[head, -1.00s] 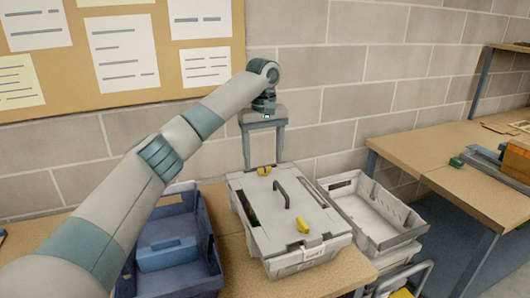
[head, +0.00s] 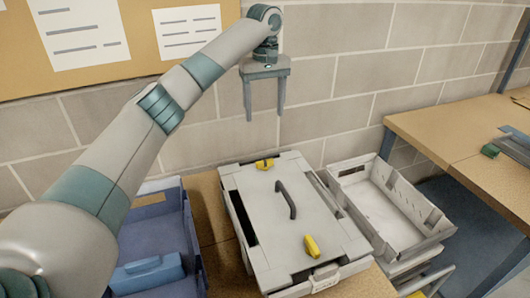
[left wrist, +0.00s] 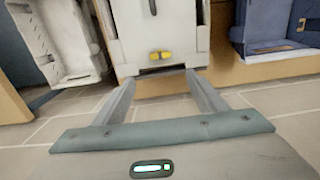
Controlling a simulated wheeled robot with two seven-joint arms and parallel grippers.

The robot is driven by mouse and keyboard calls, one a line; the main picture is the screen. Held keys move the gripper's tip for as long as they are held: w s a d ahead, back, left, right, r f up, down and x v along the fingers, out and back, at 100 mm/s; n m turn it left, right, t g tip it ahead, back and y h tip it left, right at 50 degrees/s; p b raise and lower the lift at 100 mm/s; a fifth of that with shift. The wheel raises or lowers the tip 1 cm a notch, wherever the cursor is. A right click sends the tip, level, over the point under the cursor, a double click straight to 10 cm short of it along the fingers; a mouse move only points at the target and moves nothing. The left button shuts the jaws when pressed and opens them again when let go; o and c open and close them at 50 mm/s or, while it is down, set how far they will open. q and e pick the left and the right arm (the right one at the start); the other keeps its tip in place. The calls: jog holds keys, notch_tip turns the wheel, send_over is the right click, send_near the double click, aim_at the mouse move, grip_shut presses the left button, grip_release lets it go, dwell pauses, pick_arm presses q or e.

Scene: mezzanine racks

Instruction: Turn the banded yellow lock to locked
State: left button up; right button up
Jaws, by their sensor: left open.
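A grey lidded case (head: 262,215) with a dark handle stands on the bench and carries two yellow locks. The back lock (head: 264,164) lies crosswise near the wall-side edge and seems to have a dark mark at its middle. It also shows in the left wrist view (left wrist: 160,56). The front lock (head: 311,246) lies near the front edge, turned more lengthwise; I see no clear band on it. My left gripper (head: 264,115) is open and empty, fingers pointing down, apart from the back lock and above it in the picture. My right gripper is out of view.
A blue bin (head: 190,240) with a blue box in it stands left of the case. An empty light grey crate (head: 435,232) stands to the right. The block wall (head: 350,90) rises behind. Another table (head: 450,140) is at the right.

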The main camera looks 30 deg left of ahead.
aim_at(265, 161)
pick_arm(q)
jog(key=f+p, duration=0.4)
jog(key=f, duration=1.3)
jog(key=shift+s+f, duration=0.1)
jog(key=shift+s, duration=0.1)
jog(key=shift+c, duration=0.3)
jog(key=c, duration=1.5)
jog(key=shift+o, duration=0.2)
jog(key=shift+w, duration=0.1)
